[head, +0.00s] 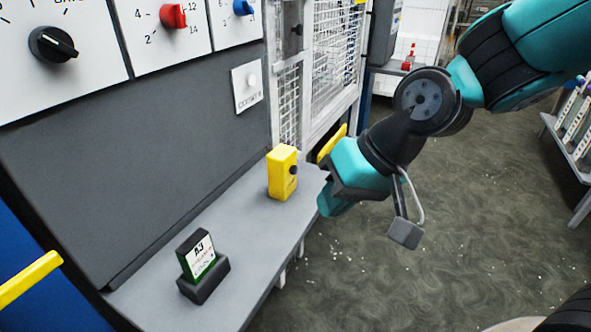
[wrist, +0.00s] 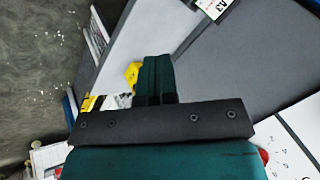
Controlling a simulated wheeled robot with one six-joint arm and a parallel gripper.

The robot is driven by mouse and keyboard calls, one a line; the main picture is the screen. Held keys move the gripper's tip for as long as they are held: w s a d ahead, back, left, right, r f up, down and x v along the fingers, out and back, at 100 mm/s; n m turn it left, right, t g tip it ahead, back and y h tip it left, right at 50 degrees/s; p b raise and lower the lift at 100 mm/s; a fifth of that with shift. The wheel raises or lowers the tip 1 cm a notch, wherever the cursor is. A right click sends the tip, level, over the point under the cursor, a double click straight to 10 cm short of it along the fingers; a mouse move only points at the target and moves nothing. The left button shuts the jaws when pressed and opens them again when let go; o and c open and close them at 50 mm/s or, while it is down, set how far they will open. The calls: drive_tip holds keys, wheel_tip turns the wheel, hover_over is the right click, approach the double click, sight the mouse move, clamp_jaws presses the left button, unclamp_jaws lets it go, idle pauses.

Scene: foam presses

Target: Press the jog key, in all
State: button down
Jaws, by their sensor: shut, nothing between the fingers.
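A yellow box (head: 281,175) with a round black button (head: 293,170) on its side stands on the grey shelf (head: 228,215). A white plate (head: 243,98) with a pale round button (head: 251,80) and small lettering is on the dark panel above. No label reading "jog" is legible, so I cannot tell which is the jog key. My gripper (head: 328,205) is shut and empty, just right of the yellow box and apart from it, beyond the shelf's edge. In the wrist view my shut fingers (wrist: 156,76) partly cover a yellow thing (wrist: 132,74), apparently the box.
A card in a black holder (head: 203,265) stands on the near shelf; it also shows in the wrist view (wrist: 213,6). Black, red (head: 173,16) and blue (head: 243,7) knobs are on the panel above. A mesh guard (head: 331,60) stands behind.

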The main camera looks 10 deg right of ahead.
sight(294, 170)
drive_tip(key=w+d+f+m+t+h, duration=0.1)
drive_tip(key=w+d+f+m+t, duration=0.3)
drive_tip(key=w, duration=0.5)
drive_tip(key=w+d+f+m+t+h, duration=0.1)
drive_tip(key=w+d+f+m+t, duration=0.3)
drive_tip(key=w+d+f+m, duration=0.3)
wheel_tip(294, 170, down, 2)
drive_tip(key=w+m+p, duration=0.1)
drive_tip(key=w+m, duration=0.1)
drive_tip(key=m, duration=0.2)
drive_tip(key=shift+t+h, duration=0.3)
drive_tip(key=shift+h, duration=0.1)
drive_tip(key=shift+w+a, duration=0.1)
drive_tip(key=shift+a, duration=0.05)
drive_tip(key=w+a+p, duration=0.4)
drive_tip(key=a, duration=0.1)
drive_tip(key=shift+w+a, duration=0.2)
drive_tip(key=shift+w+a+p, duration=0.4)
drive_tip(key=shift+w+a, duration=0.2)
drive_tip(key=shift+w+a, duration=0.25)
drive_tip(key=shift+a, duration=0.1)
